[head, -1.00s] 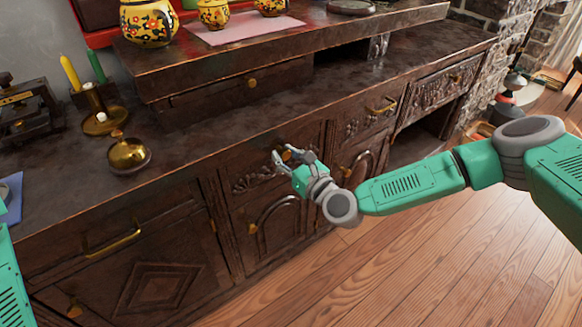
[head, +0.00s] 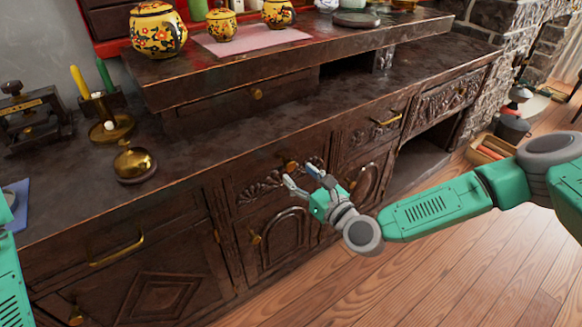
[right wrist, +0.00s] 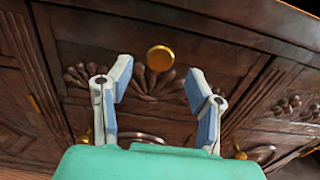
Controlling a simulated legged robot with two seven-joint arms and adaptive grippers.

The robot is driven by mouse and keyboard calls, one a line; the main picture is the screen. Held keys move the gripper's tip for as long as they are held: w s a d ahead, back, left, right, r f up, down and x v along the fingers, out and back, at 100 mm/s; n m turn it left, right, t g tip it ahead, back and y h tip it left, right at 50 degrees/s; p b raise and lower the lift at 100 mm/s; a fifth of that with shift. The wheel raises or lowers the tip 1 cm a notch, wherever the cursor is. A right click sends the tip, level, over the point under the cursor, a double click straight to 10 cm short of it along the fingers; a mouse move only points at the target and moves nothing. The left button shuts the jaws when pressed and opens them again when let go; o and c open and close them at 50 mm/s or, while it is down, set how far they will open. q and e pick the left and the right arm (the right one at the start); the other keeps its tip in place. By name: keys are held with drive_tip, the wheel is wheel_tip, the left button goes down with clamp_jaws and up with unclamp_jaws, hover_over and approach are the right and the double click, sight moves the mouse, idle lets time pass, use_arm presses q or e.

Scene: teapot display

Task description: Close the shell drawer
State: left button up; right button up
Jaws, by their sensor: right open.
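The shell drawer (head: 258,180) has a dark carved wooden front with a fan-shaped shell and a round brass knob (head: 291,166). Its front looks about level with the cabinet face; a small gap cannot be ruled out. In the right wrist view the drawer front (right wrist: 215,58) fills the upper middle, with the knob (right wrist: 160,58) centred above my jaws. My right gripper (head: 301,175) is open and empty, just in front of and below the knob, apart from it. It also shows in the right wrist view (right wrist: 158,82). My left gripper is out of view.
Below the drawer is an arched door (head: 278,238) with a brass pull. A handled drawer (head: 372,122) lies to the right. The worktop holds a brass bell (head: 133,162) and a candle holder (head: 108,128). The wooden floor (head: 400,285) in front is clear.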

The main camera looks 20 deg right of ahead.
drive_tip(key=v, duration=0.7)
drive_tip(key=s+a+f+n+g+y, duration=0.1)
drive_tip(key=s+a+f+n+g, duration=0.45)
drive_tip(key=s+n, duration=0.2)
drive_tip(key=s+a+f+n+g+y, duration=0.2)
drive_tip(key=s+a+f+n+g, duration=0.25)
drive_tip(key=s+a+n, duration=0.3)
drive_tip(key=s+d+f+n+g+h, duration=0.3)
drive_tip(key=s+d+f+n+g, duration=0.15)
drive_tip(key=s+n, duration=0.35)
drive_tip(key=s+d+n+g+h, duration=0.1)
drive_tip(key=s+d+n+h, duration=0.3)
drive_tip(key=d, duration=0.5)
drive_tip(key=s+d+n+g+h, duration=0.1)
drive_tip(key=s+d+n+h, duration=0.15)
drive_tip(key=d+n, duration=0.5)
wheel_tip(320, 180, up, 13)
drive_tip(key=m+p, duration=0.2)
drive_tip(key=p, duration=1.1)
drive_tip(key=shift+w+d+f, duration=0.15)
drive_tip(key=shift+w+d, duration=0.05)
drive_tip(key=shift+d, duration=0.1)
